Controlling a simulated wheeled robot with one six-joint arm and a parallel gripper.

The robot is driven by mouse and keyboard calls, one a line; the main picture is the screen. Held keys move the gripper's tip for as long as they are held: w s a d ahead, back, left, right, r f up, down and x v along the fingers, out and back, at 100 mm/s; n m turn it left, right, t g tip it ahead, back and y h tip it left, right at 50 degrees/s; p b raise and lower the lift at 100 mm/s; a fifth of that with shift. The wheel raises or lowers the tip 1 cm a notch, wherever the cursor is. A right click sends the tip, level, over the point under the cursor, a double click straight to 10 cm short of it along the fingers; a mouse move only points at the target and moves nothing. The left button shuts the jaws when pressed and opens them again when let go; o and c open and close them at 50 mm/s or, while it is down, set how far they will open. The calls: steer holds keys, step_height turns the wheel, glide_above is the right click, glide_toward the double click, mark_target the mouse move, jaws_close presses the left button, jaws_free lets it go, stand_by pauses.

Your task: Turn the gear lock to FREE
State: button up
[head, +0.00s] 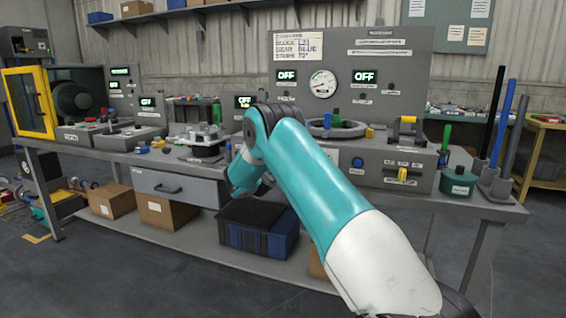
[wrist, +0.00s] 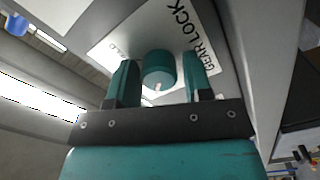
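In the wrist view a round teal knob (wrist: 159,67) with a small white mark stands on a white plate lettered GEAR LOCK (wrist: 193,40). Part of another word shows at the plate's left; the rest is hidden or unreadable. My gripper (wrist: 160,80) has its two teal fingers apart, one on each side of the knob. Narrow gaps seem to show between fingers and knob, so it looks open around it. In the head view my teal arm reaches down to the bench front and hides the gear lock and my gripper.
The workbench carries a grey panel (head: 437,80) with OFF displays and a gauge (head: 322,84). A drawer (head: 178,186) is at the front left. A dark blue crate (head: 258,230) and cardboard boxes (head: 168,213) sit on the lower shelf. Tall rods (head: 500,115) stand at the right end.

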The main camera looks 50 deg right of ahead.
steer(key=shift+o, duration=0.9)
steer(key=shift+r, duration=0.1)
steer(key=b+v, duration=0.1)
steer(key=v, duration=1.6)
steer(key=shift+a, duration=0.2)
steer(key=shift+s, duration=0.1)
